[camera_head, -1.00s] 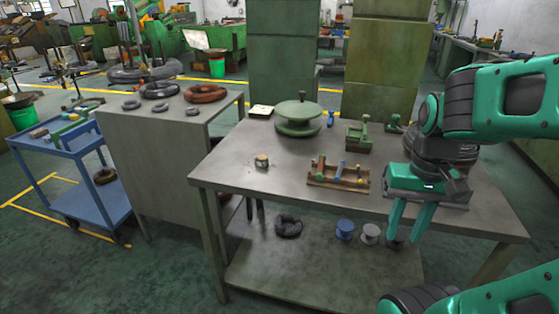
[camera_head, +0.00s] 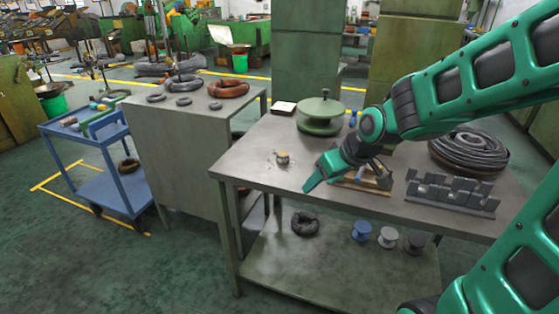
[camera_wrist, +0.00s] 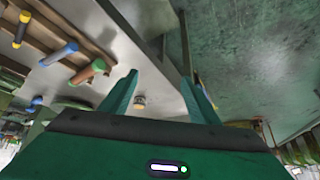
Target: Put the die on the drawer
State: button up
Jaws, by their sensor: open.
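A small round metal piece with a tan top, which looks like the die (camera_head: 282,157), stands on the left part of the grey workbench. It also shows in the wrist view (camera_wrist: 139,102), small, beyond and between my finger lines. My gripper (camera_head: 308,186) is open and empty, near the bench's front edge, to the right of and nearer than the die. Its two green fingers are spread apart in the wrist view (camera_wrist: 158,76). No drawer front is clearly seen; a grey cabinet (camera_head: 165,150) left of the bench may be the drawer.
On the workbench (camera_head: 262,138) are a green spool (camera_head: 320,115), a partly hidden wooden rack of tools (camera_head: 365,182), a grey block rack (camera_head: 450,193) and a wire coil (camera_head: 468,150). Black and red rings (camera_head: 228,88) lie on the cabinet. A blue cart (camera_head: 105,180) stands left.

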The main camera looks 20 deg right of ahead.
jog(key=w+a+f+n+t+y, duration=0.2)
jog(key=w+f+y, duration=0.1)
jog(key=w, duration=0.5)
jog(key=t, duration=0.5)
send_near(285, 155)
jog(key=shift+m, duration=0.4)
jog(key=x, duration=0.9)
jog(key=shift+w+a+f, duration=0.1)
grip_shut()
jog(key=shift+r, duration=0.55)
notch_tip(285, 155, up, 4)
jog(key=shift+a+f, duration=0.15)
jog(key=shift+f, duration=0.05)
jog(key=s+a+r, duration=0.6)
jog(key=s+a, duration=0.1)
jog(key=s, duration=0.1)
jog(key=shift+s+a+r, duration=0.2)
jog(key=shift+s+a, duration=0.1)
